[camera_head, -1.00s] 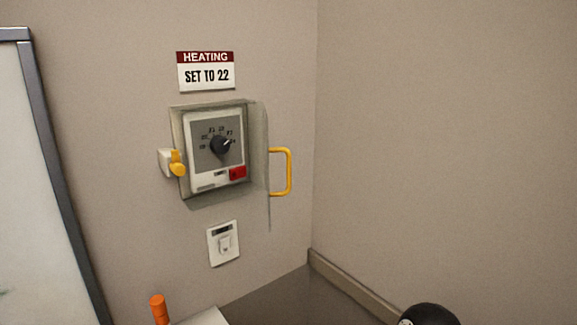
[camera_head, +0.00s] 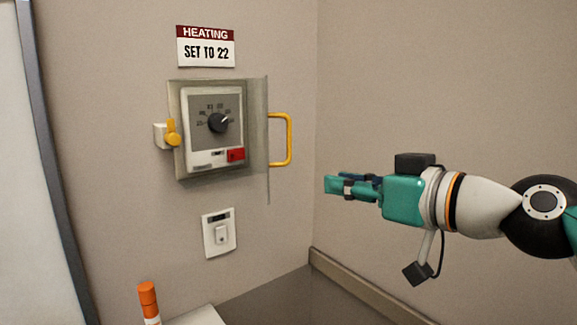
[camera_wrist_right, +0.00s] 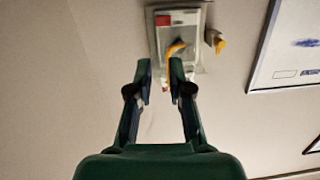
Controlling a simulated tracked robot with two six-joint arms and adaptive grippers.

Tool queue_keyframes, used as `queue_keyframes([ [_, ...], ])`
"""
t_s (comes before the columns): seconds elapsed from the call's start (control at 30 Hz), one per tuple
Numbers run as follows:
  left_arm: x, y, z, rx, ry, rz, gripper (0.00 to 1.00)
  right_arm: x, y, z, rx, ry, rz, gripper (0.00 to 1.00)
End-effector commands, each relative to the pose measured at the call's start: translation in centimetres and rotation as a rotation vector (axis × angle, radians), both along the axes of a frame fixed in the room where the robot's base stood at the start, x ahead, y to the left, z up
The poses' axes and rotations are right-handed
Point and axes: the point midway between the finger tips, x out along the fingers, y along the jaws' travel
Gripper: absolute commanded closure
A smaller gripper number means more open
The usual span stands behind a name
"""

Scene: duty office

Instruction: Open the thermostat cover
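The thermostat (camera_head: 216,157) is a pale unit with a dark dial (camera_head: 218,123) and a red block, mounted on the wall. Its clear cover (camera_head: 258,125) has a yellow handle (camera_head: 281,139) on its right edge. That edge seems to stand off the wall; I cannot tell how far the cover is swung. A yellow latch (camera_head: 173,134) sits at the left. My right gripper (camera_head: 335,186) is right of and below the handle, apart from it. In the right wrist view, its fingers (camera_wrist_right: 160,76) are parted and empty, with the handle (camera_wrist_right: 174,48) beyond them. My left gripper is not in view.
A "HEATING SET TO 22" sign (camera_head: 206,47) is above the thermostat and a wall switch (camera_head: 219,233) below. A framed board (camera_head: 30,160) stands at left. An orange-topped object (camera_head: 147,294) is at the lower left. The right wall (camera_head: 450,80) bounds the corner; space before the handle is clear.

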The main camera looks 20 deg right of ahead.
Motion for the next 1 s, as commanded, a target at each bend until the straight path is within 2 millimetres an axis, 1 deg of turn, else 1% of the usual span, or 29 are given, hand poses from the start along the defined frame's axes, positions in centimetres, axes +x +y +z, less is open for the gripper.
queue_keyframes([
  [0.03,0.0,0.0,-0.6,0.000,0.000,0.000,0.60,-2.1,-0.5,2.0,-0.001,-0.057,0.008,0.81],
  [0.1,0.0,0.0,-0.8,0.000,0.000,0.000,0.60,-3.9,-0.9,4.0,-0.004,-0.104,0.018,0.81],
  [0.2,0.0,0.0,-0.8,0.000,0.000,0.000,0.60,-5.2,-1.2,5.4,-0.006,-0.138,0.026,0.81],
  [0.27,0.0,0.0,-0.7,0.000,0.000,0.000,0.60,-5.2,-1.1,5.7,-0.008,-0.144,0.028,0.81],
  [0.37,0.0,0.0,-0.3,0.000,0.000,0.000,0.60,-4.3,-0.7,5.9,-0.008,-0.144,0.028,0.81],
  [0.47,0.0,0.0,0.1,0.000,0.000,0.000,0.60,-2.8,-0.1,5.8,-0.008,-0.142,0.028,0.81],
  [0.8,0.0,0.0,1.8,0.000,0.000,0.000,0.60,4.0,2.9,5.8,-0.007,-0.140,0.028,0.81],
  [1.0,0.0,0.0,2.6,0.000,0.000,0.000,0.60,7.4,4.4,5.8,-0.007,-0.140,0.028,0.81],
])
